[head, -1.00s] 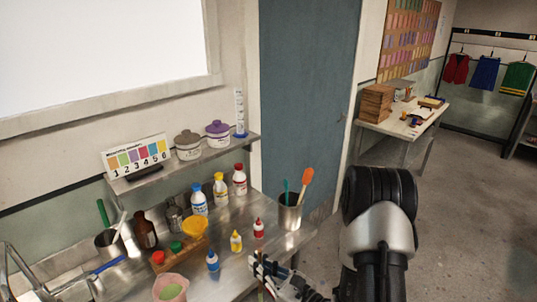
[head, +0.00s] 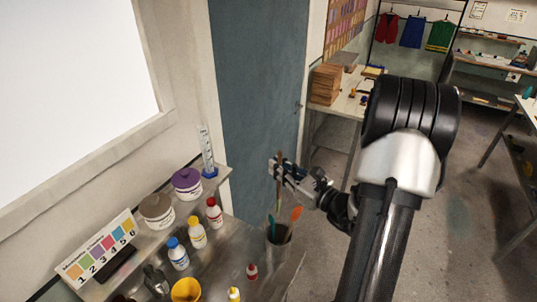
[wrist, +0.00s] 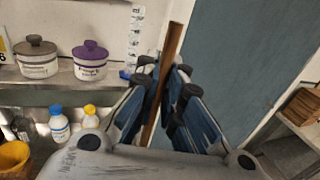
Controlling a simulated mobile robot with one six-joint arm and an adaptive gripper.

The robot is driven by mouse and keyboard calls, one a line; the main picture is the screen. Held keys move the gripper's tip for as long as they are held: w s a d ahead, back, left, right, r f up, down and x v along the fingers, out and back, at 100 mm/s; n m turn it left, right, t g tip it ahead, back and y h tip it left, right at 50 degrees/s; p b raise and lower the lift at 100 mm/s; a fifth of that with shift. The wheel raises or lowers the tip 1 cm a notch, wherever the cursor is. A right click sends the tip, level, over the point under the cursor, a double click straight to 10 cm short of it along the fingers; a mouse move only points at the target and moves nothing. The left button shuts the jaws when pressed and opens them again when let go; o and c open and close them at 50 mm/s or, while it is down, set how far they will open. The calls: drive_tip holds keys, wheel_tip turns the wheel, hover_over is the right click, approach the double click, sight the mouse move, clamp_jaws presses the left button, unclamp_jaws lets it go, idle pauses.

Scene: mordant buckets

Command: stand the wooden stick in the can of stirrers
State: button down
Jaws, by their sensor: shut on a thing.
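My gripper (head: 279,170) is shut on the wooden stick (head: 279,194) and holds it nearly upright. In the wrist view the brown stick (wrist: 168,50) runs between the two fingers (wrist: 160,90), leaning a little. The metal can of stirrers (head: 279,237) stands on the steel counter, with a teal stirrer and an orange stirrer (head: 296,213) sticking out of it. In the head view the stick's lower end shows just above the can, near the stirrers; whether it is over the opening I cannot tell. The can does not show in the wrist view.
Bottles with red, yellow and blue caps (head: 197,235) stand left of the can. Small dropper bottles (head: 252,270) are in front. A shelf behind holds two lidded pots (head: 187,184) and a measuring cylinder (head: 206,150). A blue-grey door (head: 240,90) is behind.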

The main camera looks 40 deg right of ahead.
wheel_tip(320, 180, down, 22)
drive_tip(key=b, duration=1.7)
drive_tip(key=shift+s+f, duration=0.15)
drive_tip(key=c, duration=1.7)
unclamp_jaws()
drive_tip(key=shift+o, duration=0.2)
drive_tip(key=s+d, duration=0.1)
drive_tip(key=s, duration=1.1)
drive_tip(key=shift+d, duration=0.15)
drive_tip(key=shift+w, duration=0.1)
